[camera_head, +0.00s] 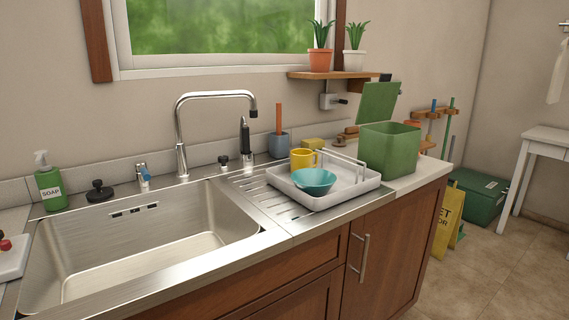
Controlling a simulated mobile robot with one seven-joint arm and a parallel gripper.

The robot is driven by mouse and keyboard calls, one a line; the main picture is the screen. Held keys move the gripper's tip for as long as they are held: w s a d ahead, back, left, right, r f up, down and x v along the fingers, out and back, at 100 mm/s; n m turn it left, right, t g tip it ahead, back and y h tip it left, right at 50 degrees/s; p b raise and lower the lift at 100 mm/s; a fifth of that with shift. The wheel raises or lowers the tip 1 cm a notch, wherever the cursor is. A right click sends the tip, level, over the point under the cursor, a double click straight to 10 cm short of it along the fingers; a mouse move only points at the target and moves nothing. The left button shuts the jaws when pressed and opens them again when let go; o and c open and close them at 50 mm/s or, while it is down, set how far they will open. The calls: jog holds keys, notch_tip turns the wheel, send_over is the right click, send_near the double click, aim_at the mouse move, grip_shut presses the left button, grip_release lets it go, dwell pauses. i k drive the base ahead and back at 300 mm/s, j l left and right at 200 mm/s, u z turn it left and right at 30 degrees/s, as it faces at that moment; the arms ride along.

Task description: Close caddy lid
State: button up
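The green caddy (388,152) stands on the counter at the right end, behind and to the right of the white dish rack. Its lid (378,104) is open. The lid stands up at the back left of the caddy, leaning slightly back, above the rim. The inside of the caddy is mostly hidden by its front walls. My gripper is not in view.
A white dish rack (340,196) with a teal bowl (315,180) and a yellow mug (301,160) sits left of the caddy. A wall shelf (335,75) with two potted plants is above. The sink (140,245) is at left.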

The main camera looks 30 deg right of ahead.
aim_at(378, 102)
jog(key=l+z, duration=0.1)
jog(key=z, duration=0.4)
jog(key=l+z, duration=0.1)
jog(key=z, duration=0.35)
jog(key=l+z, duration=0.1)
jog(key=z, duration=0.4)
jog(key=i+l, duration=0.15)
jog(key=i+z, duration=0.05)
jog(key=i, duration=0.05)
